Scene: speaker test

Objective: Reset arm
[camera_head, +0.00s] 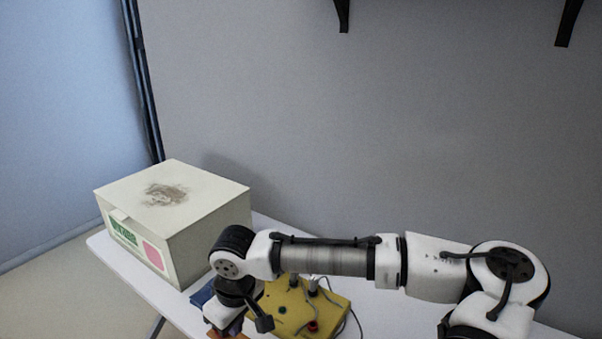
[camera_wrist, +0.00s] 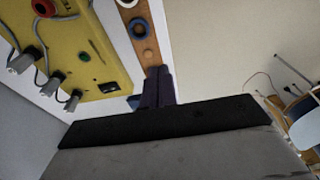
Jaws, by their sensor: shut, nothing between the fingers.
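My arm reaches from the lower right across the table in the head view, with its wrist bent down near the table's front edge. My gripper (camera_wrist: 158,86) shows in the wrist view as two dark fingers lying together, shut with nothing between them. The fingers overlap the end of a wooden strip (camera_wrist: 149,58) in that view; I cannot tell whether they touch it. In the head view the fingertips are hidden or cut off at the bottom edge.
A yellow box (camera_head: 330,306) with plugs and cables sits beside my wrist; it also shows in the wrist view (camera_wrist: 100,62). A large cream box (camera_head: 205,225) stands at the table's left, close to my wrist. A blue item (camera_head: 203,293) lies between. The air above is open.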

